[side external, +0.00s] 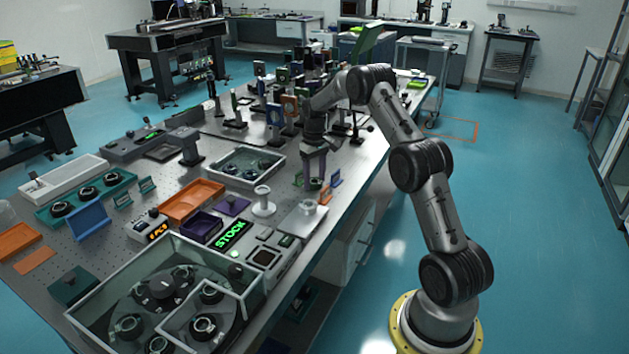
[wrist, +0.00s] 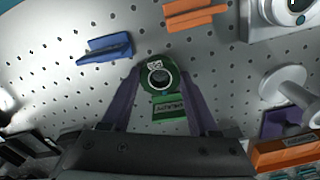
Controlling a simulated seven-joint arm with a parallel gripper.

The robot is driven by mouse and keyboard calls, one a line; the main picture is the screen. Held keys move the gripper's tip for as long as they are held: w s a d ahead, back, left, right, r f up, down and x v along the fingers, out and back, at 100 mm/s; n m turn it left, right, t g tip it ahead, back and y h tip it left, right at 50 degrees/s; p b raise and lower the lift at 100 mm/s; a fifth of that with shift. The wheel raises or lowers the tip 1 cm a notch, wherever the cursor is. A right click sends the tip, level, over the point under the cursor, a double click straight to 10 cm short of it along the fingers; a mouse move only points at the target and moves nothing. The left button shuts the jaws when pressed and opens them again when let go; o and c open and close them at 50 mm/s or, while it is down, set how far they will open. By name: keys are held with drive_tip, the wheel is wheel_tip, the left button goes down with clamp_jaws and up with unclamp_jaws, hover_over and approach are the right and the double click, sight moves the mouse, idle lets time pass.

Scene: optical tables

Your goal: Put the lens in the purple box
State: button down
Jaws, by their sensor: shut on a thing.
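The lens (wrist: 146,78) is a round glass in a green ring mount with a green label tab. In the wrist view it sits between the tips of the purple fingers of my gripper (wrist: 160,82), which is shut on it. In the side external view my gripper (side external: 314,182) points down low over the table's right part, and the lens is mostly hidden there. I cannot tell whether the lens touches the table. The purple box (side external: 200,227) is open-topped and stands to the left and nearer the camera, beside the green STOCK display.
A white spool-shaped post (side external: 264,202) and a silver plate device (side external: 304,219) stand between my gripper and the box. An orange tray (side external: 192,201) and a flat purple piece (side external: 233,206) adjoin the box. Small blue (wrist: 105,50) and orange (wrist: 195,17) holders stand near my gripper.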

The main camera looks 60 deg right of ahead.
drive_tip(key=shift+r, duration=0.7)
drive_tip(key=s+a+r+n, duration=0.1)
drive_tip(key=s+a+r, duration=0.8)
drive_tip(key=s+r, duration=0.25)
drive_tip(key=w+a+n, duration=0.6)
drive_tip(key=w+a, duration=0.1)
drive_tip(key=a, duration=0.5)
drive_tip(key=w+a+n, duration=0.7)
drive_tip(key=a, duration=0.4)
hover_over(203, 230)
drive_tip(key=s, duration=0.1)
wheel_tip(203, 230, down, 8)
drive_tip(key=shift+w+f, duration=0.65)
drive_tip(key=shift+f, duration=1.55)
